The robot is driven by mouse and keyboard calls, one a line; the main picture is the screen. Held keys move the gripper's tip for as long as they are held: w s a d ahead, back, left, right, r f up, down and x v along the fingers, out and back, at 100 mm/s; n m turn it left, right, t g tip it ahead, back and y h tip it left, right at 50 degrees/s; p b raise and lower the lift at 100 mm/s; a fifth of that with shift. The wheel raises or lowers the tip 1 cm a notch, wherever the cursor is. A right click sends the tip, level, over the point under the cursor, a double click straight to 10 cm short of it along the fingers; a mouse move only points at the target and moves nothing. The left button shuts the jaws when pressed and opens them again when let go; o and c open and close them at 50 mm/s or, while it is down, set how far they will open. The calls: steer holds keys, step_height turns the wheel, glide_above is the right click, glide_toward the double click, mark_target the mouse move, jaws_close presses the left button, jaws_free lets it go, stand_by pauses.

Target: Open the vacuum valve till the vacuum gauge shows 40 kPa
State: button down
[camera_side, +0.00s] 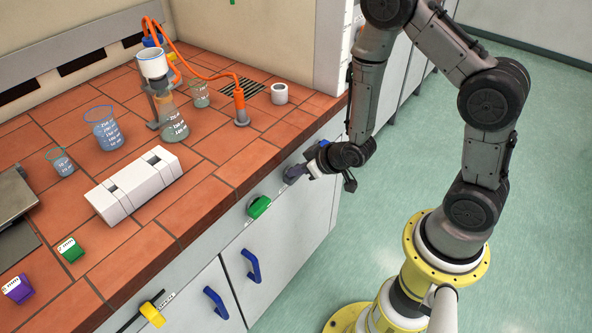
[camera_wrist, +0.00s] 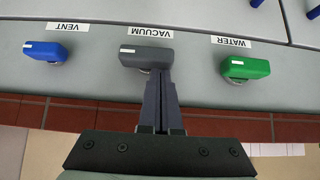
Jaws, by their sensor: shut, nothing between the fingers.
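The vacuum valve's grey handle (camera_wrist: 140,57) sits on the bench front panel, with an upside-down VACUUM label (camera_wrist: 152,32) beside it. The handle lies across the wrist picture. My gripper (camera_wrist: 160,73) is shut with nothing between its fingers. Its fingertips are right at the handle's edge; I cannot tell whether they touch it. In the side view my gripper (camera_side: 301,171) is at the front panel, beyond the green handle, and largely covers the grey one. I cannot make out a vacuum gauge or a reading in either view.
The blue VENT handle (camera_wrist: 45,51) and green WATER handle (camera_wrist: 246,67) flank the grey one. On the tiled bench (camera_side: 200,205) stand a filter flask (camera_side: 172,122) with orange hose (camera_side: 205,76), beakers (camera_side: 104,132) and a white block (camera_side: 135,186). Blue door handles (camera_side: 251,265) protrude below.

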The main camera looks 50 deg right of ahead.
mark_target(290, 182)
steer(key=shift+a+f+n+h, duration=0.2)
steer(key=shift+a+n+h, duration=0.2)
steer(key=shift+h, duration=0.3)
stand_by(0.6)
steer(key=n+h, duration=0.1)
steer(key=a+f+h, duration=0.1)
steer(key=h, duration=0.1)
steer(key=shift+a+f+n, duration=0.1)
steer(key=shift+f+n, duration=0.05)
steer(key=shift+n, duration=0.25)
steer(key=shift+a+f, duration=0.1)
steer(key=shift+f, duration=0.2)
steer(key=shift+a+f, duration=0.1)
steer(key=shift+f, duration=0.05)
steer(key=shift+d, duration=0.2)
stand_by(0.4)
